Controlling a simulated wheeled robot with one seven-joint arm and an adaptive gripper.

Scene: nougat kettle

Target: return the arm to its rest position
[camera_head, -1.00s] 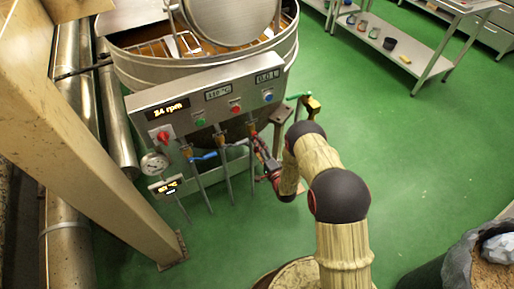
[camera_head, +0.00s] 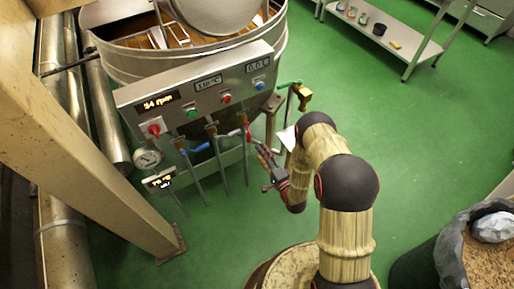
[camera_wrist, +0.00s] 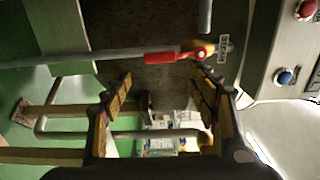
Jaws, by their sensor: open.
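My arm reaches from the bottom of the head view up to the kettle's control panel (camera_head: 205,92). My gripper (camera_head: 262,158) is beside the pipes below the panel, at the right one with a red handle (camera_head: 248,132). In the wrist view my gripper (camera_wrist: 160,88) shows two spread, ridged fingers with nothing held between them. The red valve handle (camera_wrist: 168,58) lies just beyond the fingertips there. I cannot tell whether a finger touches it. My arm is bent, with its elbow to the right of the gripper.
The large steel kettle (camera_head: 110,70) stands behind the panel. A brass tap (camera_head: 303,97) on a green pipe is right of the panel. A beige post (camera_head: 90,150) stands left. A dark bin (camera_head: 425,262) is at lower right. Green floor (camera_head: 430,130) is open to the right.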

